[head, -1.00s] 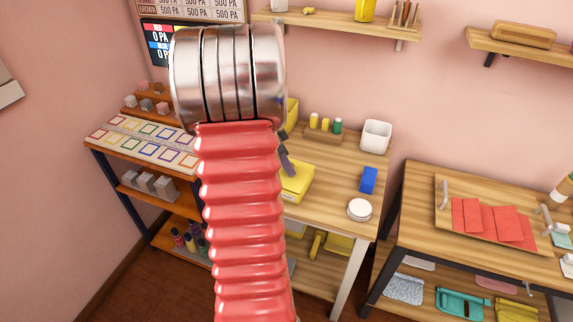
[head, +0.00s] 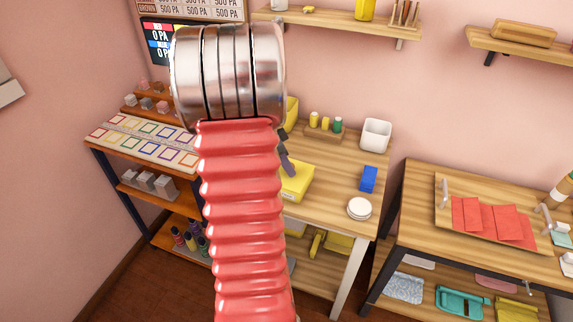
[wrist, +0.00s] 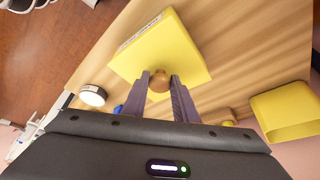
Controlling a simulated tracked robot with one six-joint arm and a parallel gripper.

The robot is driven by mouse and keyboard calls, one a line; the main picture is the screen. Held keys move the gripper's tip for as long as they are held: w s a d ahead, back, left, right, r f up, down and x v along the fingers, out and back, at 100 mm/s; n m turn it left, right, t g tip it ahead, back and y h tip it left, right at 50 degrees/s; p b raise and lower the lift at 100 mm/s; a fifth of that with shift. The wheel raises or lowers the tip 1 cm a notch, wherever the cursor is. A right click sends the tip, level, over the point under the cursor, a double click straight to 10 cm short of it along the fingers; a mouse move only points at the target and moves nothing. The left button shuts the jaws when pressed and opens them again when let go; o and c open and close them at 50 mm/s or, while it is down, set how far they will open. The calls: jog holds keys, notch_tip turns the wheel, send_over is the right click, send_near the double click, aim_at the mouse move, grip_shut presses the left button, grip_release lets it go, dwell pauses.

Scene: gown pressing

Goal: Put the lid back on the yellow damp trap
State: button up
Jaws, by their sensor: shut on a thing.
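The yellow damp trap (head: 298,184) is a low yellow box on the wooden table, partly hidden behind my arm in the head view. In the wrist view its square yellow top (wrist: 180,50) fills the upper middle, with a printed label along one side. My gripper (wrist: 159,78) is shut on the round brown knob (wrist: 158,84) of the lid, with one purple-grey finger on each side. In the head view my gripper (head: 288,168) shows just above the box. I cannot tell whether the lid is fully seated or a little above the box.
A yellow bin (wrist: 288,110) stands near the wall. Small bottles (head: 326,123) stand at the back. A shelf (head: 340,27) hangs above.

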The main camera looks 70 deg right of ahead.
jog(key=o, duration=1.6)
jog(key=shift+r, duration=3.5)
jog(key=shift+c, duration=0.7)
grip_shut()
jog(key=shift+f, duration=2.2)
